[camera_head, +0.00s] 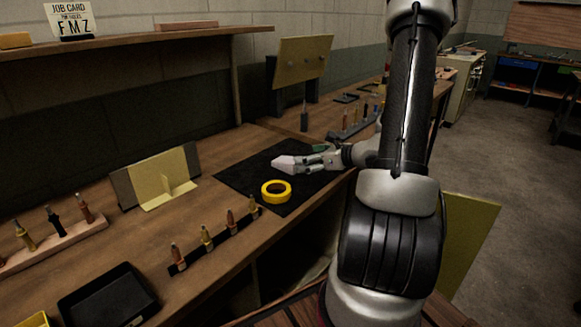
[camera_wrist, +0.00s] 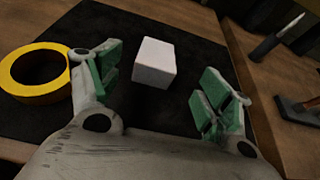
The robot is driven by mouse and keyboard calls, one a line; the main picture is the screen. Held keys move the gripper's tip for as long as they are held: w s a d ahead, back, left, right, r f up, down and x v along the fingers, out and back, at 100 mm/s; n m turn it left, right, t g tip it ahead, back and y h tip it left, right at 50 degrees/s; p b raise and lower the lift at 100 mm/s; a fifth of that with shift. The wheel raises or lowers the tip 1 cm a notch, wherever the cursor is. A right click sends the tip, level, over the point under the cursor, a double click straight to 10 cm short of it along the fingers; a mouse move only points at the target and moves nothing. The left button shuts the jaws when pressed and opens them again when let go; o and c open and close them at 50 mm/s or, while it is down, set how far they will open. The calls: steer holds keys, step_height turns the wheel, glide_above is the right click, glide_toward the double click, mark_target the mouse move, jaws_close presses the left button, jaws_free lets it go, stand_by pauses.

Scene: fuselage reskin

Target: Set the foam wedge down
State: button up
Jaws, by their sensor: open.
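The foam wedge is a white block (camera_wrist: 154,64) on the black mat (camera_wrist: 100,25) in the wrist view. My gripper (camera_wrist: 160,85) is open around it, with green pads left and right of the block and a clear gap on each side. No pad touches it. In the head view my gripper (camera_head: 297,161) is low over the black mat (camera_head: 243,176), pointing left. There I cannot clearly tell the white block apart from my pale fingers.
A yellow tape roll (camera_head: 276,191) lies on the mat, close by my left finger in the wrist view (camera_wrist: 36,90). A row of small tools (camera_head: 215,240) stands at the bench front. A black tray (camera_head: 107,297) and a yellow-panelled stand (camera_head: 160,178) are further left.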

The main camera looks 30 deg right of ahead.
mark_target(287, 162)
steer(key=x, duration=0.7)
steer(key=shift+w+a+f, duration=0.2)
steer(key=shift+f, duration=0.15)
steer(key=c, duration=0.9)
